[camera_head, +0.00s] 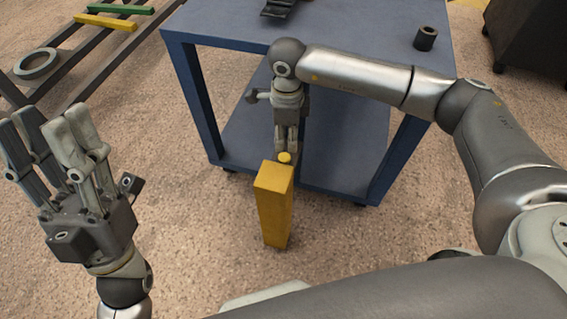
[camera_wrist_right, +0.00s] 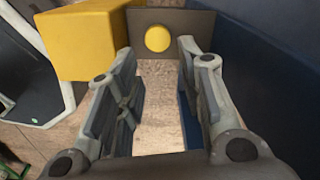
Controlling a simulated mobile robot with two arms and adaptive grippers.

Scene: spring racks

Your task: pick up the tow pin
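A round yellow head (camera_head: 284,157), which looks like the top of the tow pin, shows beside the top of a yellow post (camera_head: 273,205). In the right wrist view the yellow head (camera_wrist_right: 158,38) sits against a dark grey plate (camera_wrist_right: 195,22), next to the yellow post (camera_wrist_right: 95,45). The pin's shaft is hidden. My right gripper (camera_head: 286,150) points down at the head from behind the post. In its wrist view the fingers (camera_wrist_right: 158,55) are spread and empty, with the head just beyond the gap between the tips. My left gripper (camera_head: 45,122) is raised at the left, open and empty.
A blue cart (camera_head: 205,42) stands behind the post, with a dark hollow cylinder (camera_head: 425,38) and a dark part (camera_head: 278,8) on top. A dark rack with green and yellow bars and a grey ring (camera_head: 37,63) is at upper left.

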